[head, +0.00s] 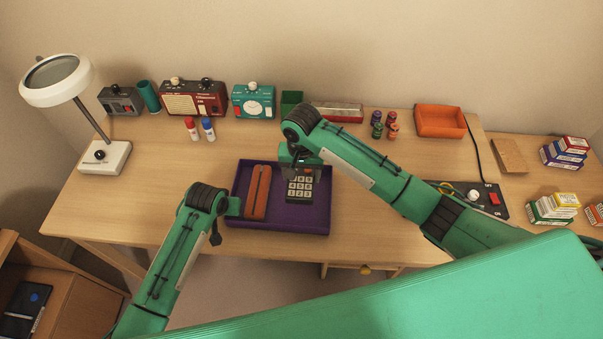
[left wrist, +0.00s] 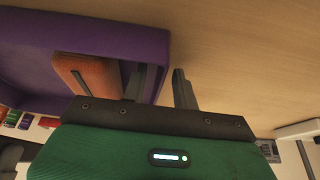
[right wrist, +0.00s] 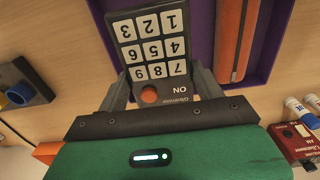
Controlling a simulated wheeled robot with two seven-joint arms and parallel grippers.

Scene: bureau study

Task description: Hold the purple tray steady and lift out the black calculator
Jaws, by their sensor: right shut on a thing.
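The purple tray (head: 270,224) lies on the desk near its front edge. The black calculator (head: 300,189), with white keys and an orange button, is at the tray's right part; whether it touches the tray floor I cannot tell. My right gripper (head: 303,172) is shut on the calculator, which shows between its fingers in the right wrist view (right wrist: 152,48). My left gripper (head: 236,206) is at the tray's left wall. In the left wrist view its fingers (left wrist: 168,88) stand apart, at the tray wall (left wrist: 120,42); contact is unclear.
An orange-brown case (head: 257,192) lies in the tray, left of the calculator. A black switch box (head: 485,198) is at right. Desk left of the tray is clear.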

